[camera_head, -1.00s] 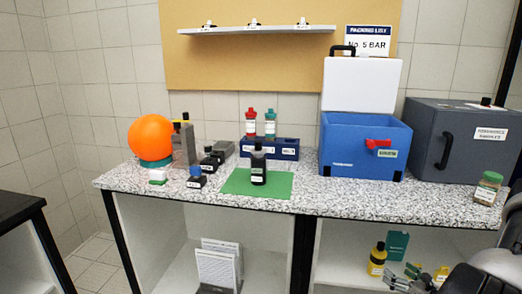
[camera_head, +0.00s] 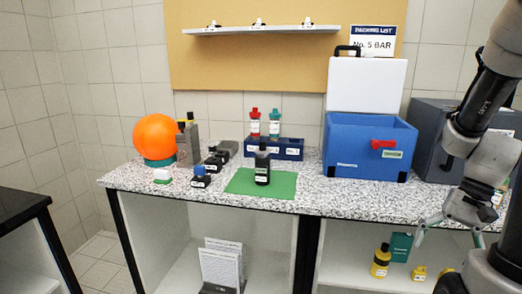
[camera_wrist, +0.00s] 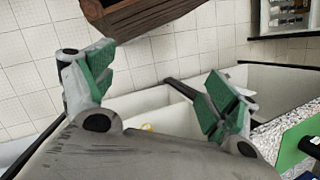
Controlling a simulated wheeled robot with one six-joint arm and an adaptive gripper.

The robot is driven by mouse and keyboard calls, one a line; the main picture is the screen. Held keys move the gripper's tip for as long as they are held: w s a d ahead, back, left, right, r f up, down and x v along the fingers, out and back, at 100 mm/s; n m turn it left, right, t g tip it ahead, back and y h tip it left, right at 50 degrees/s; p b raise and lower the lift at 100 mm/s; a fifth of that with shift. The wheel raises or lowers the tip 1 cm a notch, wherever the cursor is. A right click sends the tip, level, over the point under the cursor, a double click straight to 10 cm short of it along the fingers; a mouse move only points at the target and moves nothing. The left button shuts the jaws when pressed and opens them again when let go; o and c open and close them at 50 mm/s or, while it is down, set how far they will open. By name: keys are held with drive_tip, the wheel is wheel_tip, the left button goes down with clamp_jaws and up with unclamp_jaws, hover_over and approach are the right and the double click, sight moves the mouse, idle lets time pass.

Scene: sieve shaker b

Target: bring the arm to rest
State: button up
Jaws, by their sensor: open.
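My gripper (camera_head: 450,236) is at the right of the head view, in front of the counter's front edge and the lower shelf. Its fingers point down and are spread, with nothing between them. In the wrist view my gripper (camera_wrist: 160,90) shows two green-padded fingers wide apart, and again holds nothing. My arm rises above it at the right edge, covering part of the grey box (camera_head: 432,130).
The speckled counter (camera_head: 330,200) bears a green mat (camera_head: 285,185) with a dark bottle (camera_head: 262,168), a blue open box (camera_head: 345,150), an orange ball (camera_head: 155,136) and small bottles. Yellow bottles (camera_head: 380,262) stand on the shelf below. A brown wooden object (camera_wrist: 150,15) shows in the wrist view.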

drive_tip(key=s+a+r+n+t+h, duration=0.1)
drive_tip(key=a+r+n+t+h, duration=0.1)
drive_tip(key=r, duration=0.5)
drive_tip(key=s+a+r+n+t+h, duration=0.1)
drive_tip(key=a+r+n+t+h, duration=0.1)
drive_tip(key=r, duration=0.6)
drive_tip(key=a+n+t, duration=0.1)
drive_tip(key=n+t, duration=0.1)
drive_tip(key=n, duration=0.1)
drive_tip(key=shift+a+r+n, duration=0.2)
drive_tip(key=shift+a+n, duration=0.15)
drive_tip(key=shift+n, duration=0.05)
